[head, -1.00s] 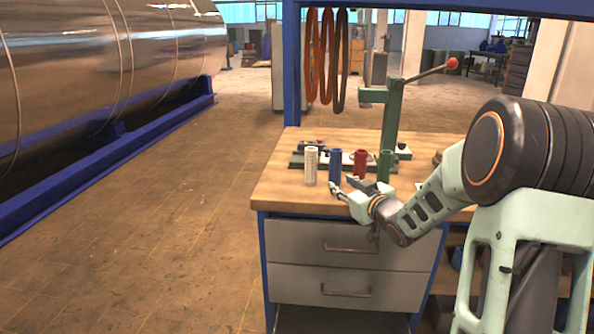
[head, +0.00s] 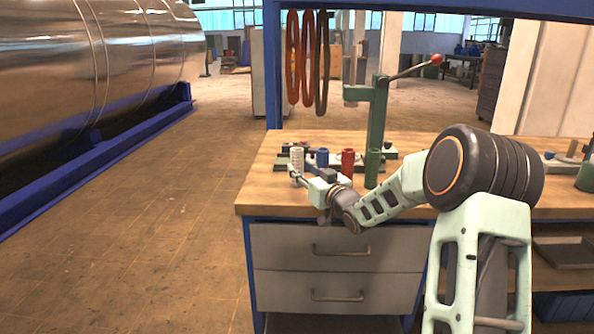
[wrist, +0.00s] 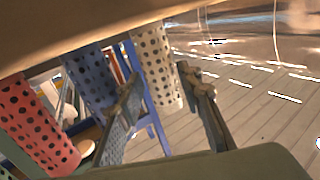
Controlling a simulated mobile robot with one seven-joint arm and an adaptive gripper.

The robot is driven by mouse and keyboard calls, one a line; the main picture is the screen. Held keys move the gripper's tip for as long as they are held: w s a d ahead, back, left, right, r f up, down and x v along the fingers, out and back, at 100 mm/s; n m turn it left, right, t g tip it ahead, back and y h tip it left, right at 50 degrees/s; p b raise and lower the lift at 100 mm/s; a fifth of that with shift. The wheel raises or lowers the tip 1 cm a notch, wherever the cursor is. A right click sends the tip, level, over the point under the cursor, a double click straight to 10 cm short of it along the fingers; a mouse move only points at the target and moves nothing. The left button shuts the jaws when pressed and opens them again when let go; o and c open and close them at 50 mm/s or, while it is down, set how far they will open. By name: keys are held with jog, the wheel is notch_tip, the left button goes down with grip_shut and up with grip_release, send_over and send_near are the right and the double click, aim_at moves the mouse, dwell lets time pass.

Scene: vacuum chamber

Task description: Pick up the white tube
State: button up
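The white tube (head: 297,158), perforated with dark holes, stands upright at the left end of the row on the workbench. In the wrist view the white tube (wrist: 157,65) shows between the two finger ends, with its far part cut off by a surface along the top. My gripper (head: 299,178) is low in front of the tube in the head view. In the wrist view my gripper (wrist: 158,92) has its fingers apart, one on each side of the tube. I cannot tell whether either finger touches it.
The blue tube (head: 322,158) stands close to the right of the white one, by my gripper; the red tube (head: 347,164) and a green press (head: 377,125) with a red-knobbed lever are further right. The wooden bench top (head: 262,190) is clear at its left front.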

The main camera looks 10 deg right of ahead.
aim_at(300, 166)
jog(key=shift+x, duration=1.75)
jog(key=shift+r, duration=0.15)
jog(key=shift+c, duration=0.5)
jog(key=c, duration=0.7)
jog(key=shift+o, duration=0.2)
jog(key=shift+r, duration=0.15)
